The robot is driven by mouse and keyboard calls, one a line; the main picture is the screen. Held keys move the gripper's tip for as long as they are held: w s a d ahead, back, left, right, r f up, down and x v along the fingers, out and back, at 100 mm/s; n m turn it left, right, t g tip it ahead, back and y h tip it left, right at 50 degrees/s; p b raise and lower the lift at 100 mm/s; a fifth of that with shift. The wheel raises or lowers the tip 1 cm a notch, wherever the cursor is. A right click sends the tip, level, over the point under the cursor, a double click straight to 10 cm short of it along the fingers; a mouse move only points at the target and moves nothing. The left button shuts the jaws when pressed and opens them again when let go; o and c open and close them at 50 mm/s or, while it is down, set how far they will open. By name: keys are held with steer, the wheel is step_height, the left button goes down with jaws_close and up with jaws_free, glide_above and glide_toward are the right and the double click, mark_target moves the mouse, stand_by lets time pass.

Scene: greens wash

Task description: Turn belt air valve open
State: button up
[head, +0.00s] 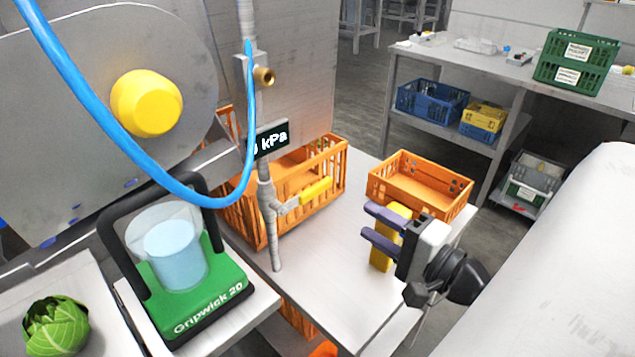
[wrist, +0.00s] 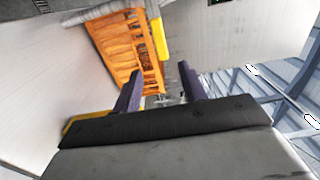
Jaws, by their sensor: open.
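The air valve is a grey vertical pipe with a yellow lever handle (head: 316,191) pointing right and slightly up, roughly across the pipe. The valve body (head: 280,207) is below a dark display (head: 271,138) whose text ends in "kPa"; its digit is partly hidden by the blue hose. My gripper (head: 376,225) has purple fingers and is open and empty. It is to the right of the handle, apart from it. It also shows in the wrist view (wrist: 160,82).
A yellow block-like thing (head: 382,258) stands at my fingers. Orange crates (head: 340,165) (head: 420,180) sit behind the valve on the table (head: 330,270). A blue hose (head: 120,155) hangs at left above a green-based container (head: 200,300). A cabbage (head: 55,325) lies at lower left.

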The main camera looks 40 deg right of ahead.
mark_target(320, 191)
steer(key=w+p, duration=0.1)
steer(key=w, duration=0.3)
steer(key=w+a+p, duration=0.1)
steer(key=w, duration=0.4)
steer(key=w+p, duration=0.1)
steer(key=w, duration=0.3)
steer(key=shift+w+a, duration=0.15)
steer(key=shift+w, duration=0.15)
jaws_close()
